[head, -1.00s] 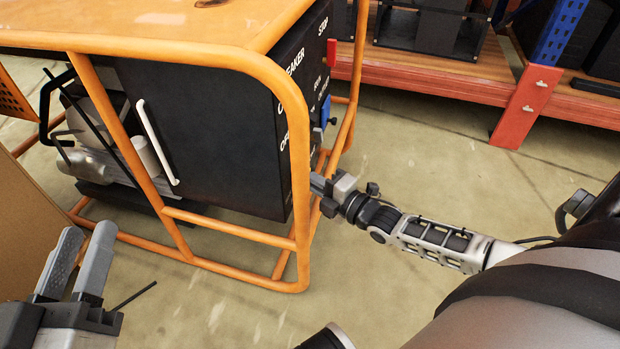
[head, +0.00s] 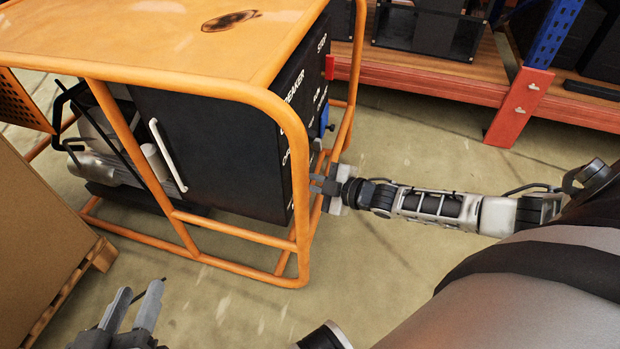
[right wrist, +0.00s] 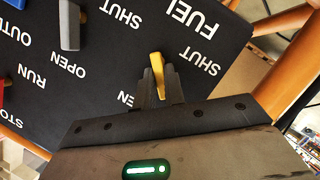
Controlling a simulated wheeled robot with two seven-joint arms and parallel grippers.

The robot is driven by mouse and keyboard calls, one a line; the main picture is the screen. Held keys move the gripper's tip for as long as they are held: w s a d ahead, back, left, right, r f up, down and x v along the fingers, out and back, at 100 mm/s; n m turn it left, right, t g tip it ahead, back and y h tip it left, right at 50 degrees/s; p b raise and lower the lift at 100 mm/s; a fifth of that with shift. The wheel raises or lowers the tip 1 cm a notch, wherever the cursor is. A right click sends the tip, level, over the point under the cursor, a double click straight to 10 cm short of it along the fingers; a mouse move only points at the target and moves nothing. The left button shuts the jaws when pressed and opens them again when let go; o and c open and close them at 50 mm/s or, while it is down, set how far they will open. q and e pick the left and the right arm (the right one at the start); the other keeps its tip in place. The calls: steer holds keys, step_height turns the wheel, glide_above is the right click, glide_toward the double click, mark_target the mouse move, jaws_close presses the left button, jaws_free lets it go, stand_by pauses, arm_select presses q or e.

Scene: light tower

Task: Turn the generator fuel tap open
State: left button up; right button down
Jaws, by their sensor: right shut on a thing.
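The orange-framed generator (head: 275,240) stands at the left in the head view, its black control panel facing right. In the right wrist view the panel (right wrist: 110,55) appears upside down, with a yellow fuel tap lever (right wrist: 156,62) near the labels FUEL and SHUT. An OPEN label beside it is partly hidden by my gripper. My right gripper (right wrist: 159,88) is shut on the yellow lever; its fingers cover part of it. In the head view my right gripper (head: 326,186) is at the panel side by the frame bars. My left gripper (head: 139,292) is open and empty at the lower left.
A grey lever (right wrist: 69,25) with SHUT and OPEN labels sits beside the fuel tap. A cardboard box (head: 40,250) on a pallet stands at the left. An orange and blue rack (head: 518,108) stands behind. Floor between generator and rack is clear.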

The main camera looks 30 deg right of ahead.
steer(key=shift+w+d+r+m+g+y, duration=0.15)
steer(key=shift+m+g+y, duration=0.3)
steer(key=shift+m, duration=0.5)
steer(key=shift+w+d+r+m+g+y, duration=0.15)
steer(key=shift+d+m+g+y, duration=0.15)
steer(key=shift+m+g, duration=0.45)
steer(key=shift+w+d+m+g+y, duration=0.15)
steer(key=shift+m+g+y, duration=0.25)
steer(key=shift+m, duration=0.7)
steer(key=shift+y, duration=0.25)
steer(key=c, duration=1.5)
jaws_free()
